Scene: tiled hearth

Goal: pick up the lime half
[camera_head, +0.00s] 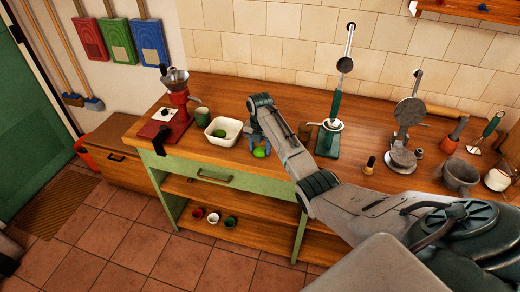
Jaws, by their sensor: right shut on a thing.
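The lime half (260,152) is a small bright green piece low over the wooden counter, just right of a white square dish. My right gripper (258,146) reaches down from above and is shut on it, with the fingers partly covering it. I cannot tell whether the lime half still touches the counter.
The white dish (223,131) holds a dark green thing. A red grinder (180,110) and a green cup (202,116) stand left of it. A green-handled press (329,135), a grey metal press (402,155) and a mortar (460,176) stand to the right. The counter's front edge (215,163) is close.

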